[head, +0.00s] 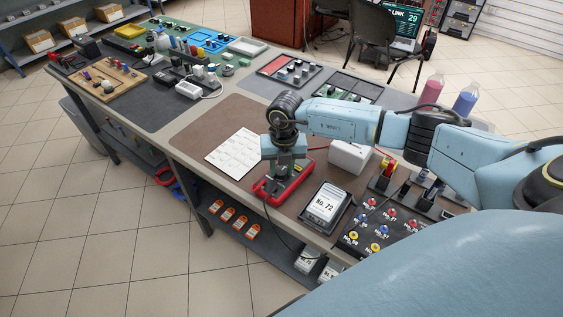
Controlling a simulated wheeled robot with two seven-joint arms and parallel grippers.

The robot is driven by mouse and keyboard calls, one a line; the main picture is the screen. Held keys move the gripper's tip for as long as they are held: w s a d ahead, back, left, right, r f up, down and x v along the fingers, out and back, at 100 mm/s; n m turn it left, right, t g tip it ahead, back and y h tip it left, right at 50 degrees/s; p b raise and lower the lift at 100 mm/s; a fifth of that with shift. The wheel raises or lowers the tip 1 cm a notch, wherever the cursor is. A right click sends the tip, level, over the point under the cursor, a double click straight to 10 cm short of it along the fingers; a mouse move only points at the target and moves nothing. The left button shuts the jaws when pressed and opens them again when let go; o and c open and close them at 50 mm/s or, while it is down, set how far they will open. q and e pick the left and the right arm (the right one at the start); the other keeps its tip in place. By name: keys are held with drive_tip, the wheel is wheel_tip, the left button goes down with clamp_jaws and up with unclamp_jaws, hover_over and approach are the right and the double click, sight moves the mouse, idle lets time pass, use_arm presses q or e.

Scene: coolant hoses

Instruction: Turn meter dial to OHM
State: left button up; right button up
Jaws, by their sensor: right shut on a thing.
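A red-cased meter (263,193) lies on the brown mat near the table's front edge, with black leads running from it. My right gripper (281,172) reaches in from the right and points down over the meter's face. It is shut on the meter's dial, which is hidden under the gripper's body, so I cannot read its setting. The meter's display is also not readable from here. My left gripper is not in view.
A white label sheet (235,152) lies left of the meter. A "No. 72" device (326,204) and a white box (350,157) stand to its right. Pink (432,90) and blue (465,100) bottles stand behind my right arm.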

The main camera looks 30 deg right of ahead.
sight(284, 171)
drive_tip(key=shift+m+p, duration=1.1)
drive_tip(key=shift+m, duration=1)
drive_tip(key=o, duration=1)
drive_tip(key=shift+r, duration=0.1)
drive_tip(key=r, duration=1.3)
drive_tip(key=shift+s+d+r, duration=0.1)
drive_tip(key=shift+s+d, duration=0.1)
drive_tip(key=shift+s, duration=0.05)
